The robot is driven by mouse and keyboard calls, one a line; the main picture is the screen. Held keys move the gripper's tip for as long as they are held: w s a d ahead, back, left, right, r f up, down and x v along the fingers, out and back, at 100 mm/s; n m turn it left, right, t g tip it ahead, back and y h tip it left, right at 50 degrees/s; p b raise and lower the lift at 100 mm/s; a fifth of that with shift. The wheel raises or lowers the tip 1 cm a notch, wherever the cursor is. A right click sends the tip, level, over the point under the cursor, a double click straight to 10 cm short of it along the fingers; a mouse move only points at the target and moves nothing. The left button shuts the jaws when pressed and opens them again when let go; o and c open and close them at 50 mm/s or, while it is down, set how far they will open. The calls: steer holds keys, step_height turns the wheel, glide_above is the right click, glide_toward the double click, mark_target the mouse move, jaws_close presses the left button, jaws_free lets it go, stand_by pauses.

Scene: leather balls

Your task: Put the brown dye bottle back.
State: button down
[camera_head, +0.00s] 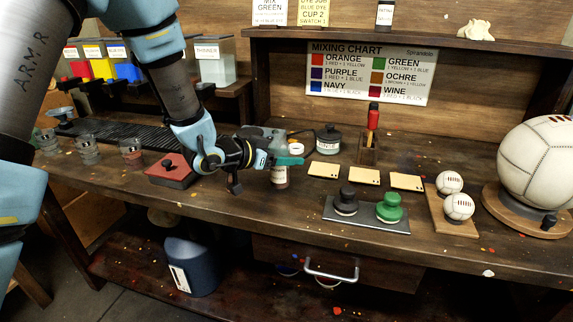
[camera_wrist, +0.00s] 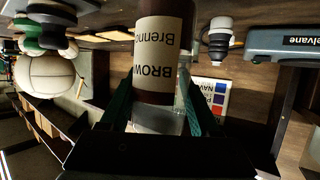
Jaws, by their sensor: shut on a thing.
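In the wrist view, the bottle (camera_wrist: 157,45) has a dark brown body and a cream label reading "BROW…", seen upside down. My gripper (camera_wrist: 160,112) is shut on the bottle, one green finger on each side, near its clear end. In the head view the fingers hide the bottle's upper part. I cannot tell whether its base touches the bench. A small dark bottle with a white label (camera_head: 384,14) stands on the upper shelf (camera_head: 430,40).
A red box (camera_head: 171,172) and glass cups (camera_head: 131,155) are left of my gripper.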

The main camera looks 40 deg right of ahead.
steer(key=shift+f, duration=1.3)
steer(key=shift+f, duration=0.2)
steer(key=shift+c, duration=0.6)
jaws_free()
steer(key=shift+r, duration=0.15)
steer(key=shift+w+a+r, duration=0.1)
steer(key=shift+a+r, duration=0.05)
steer(key=shift+a, duration=0.05)
steer(key=b+v, duration=0.2)
steer(key=v, duration=0.9)
steer(key=shift+a, duration=0.3)
